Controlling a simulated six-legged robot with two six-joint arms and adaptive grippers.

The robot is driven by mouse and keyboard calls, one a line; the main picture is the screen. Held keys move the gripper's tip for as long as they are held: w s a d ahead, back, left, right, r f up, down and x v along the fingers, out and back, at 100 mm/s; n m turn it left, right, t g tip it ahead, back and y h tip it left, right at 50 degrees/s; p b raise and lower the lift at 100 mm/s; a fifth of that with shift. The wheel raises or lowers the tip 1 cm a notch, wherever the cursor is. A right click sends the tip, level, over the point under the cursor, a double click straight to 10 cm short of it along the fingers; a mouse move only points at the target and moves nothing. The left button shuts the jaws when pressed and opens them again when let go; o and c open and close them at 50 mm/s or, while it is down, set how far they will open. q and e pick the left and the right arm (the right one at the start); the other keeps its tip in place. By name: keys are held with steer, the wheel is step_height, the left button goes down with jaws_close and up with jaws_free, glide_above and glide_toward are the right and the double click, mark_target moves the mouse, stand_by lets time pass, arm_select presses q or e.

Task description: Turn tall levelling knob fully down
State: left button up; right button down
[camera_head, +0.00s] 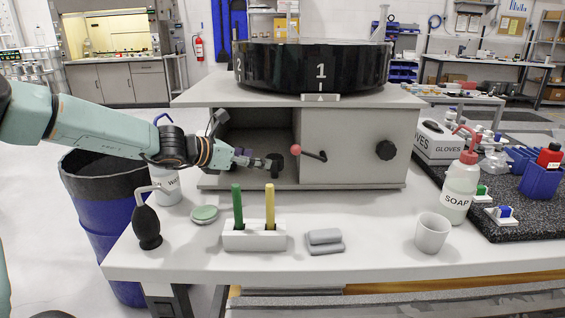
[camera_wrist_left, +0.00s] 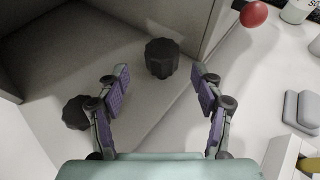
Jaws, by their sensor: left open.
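My left gripper (camera_head: 264,162) reaches into the open recess of the grey fixture, its fingers pointing right. In the left wrist view the gripper (camera_wrist_left: 160,88) is open and empty. A black lobed knob (camera_wrist_left: 161,57) stands upright just beyond the gap between the fingertips, apart from both, and looks the taller of two. It also shows at the fingertips in the head view (camera_head: 277,160). A second, lower-looking black knob (camera_wrist_left: 74,112) sits beside the left finger, which partly hides it. My right gripper is out of view.
A lever with a red ball (camera_head: 296,149) juts out right of the recess. A pen holder (camera_head: 254,237), grey block (camera_head: 324,241) and cup (camera_head: 432,233) stand in front.

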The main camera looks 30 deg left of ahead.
mark_target(270, 157)
arm_select(q)
steer(key=shift+w+d+f+b, duration=0.1)
steer(key=shift+w+d+b, duration=0.05)
steer(key=shift+d+b, duration=0.15)
steer(key=b+x, duration=0.3)
steer(key=x, duration=0.2)
steer(key=shift+w+a+f, duration=0.1)
steer(key=shift+w+a, duration=0.05)
steer(key=shift+w+d+b, duration=0.35)
steer(key=shift+w+d, duration=0.05)
steer(key=shift+w, duration=0.05)
steer(key=shift+w+a+f, duration=0.15)
steer(key=shift+w+f, duration=0.05)
steer(key=shift+w, duration=0.05)
steer(key=shift+r, duration=0.15)
steer(key=shift+c, duration=1.3)
steer(key=c, duration=0.9)
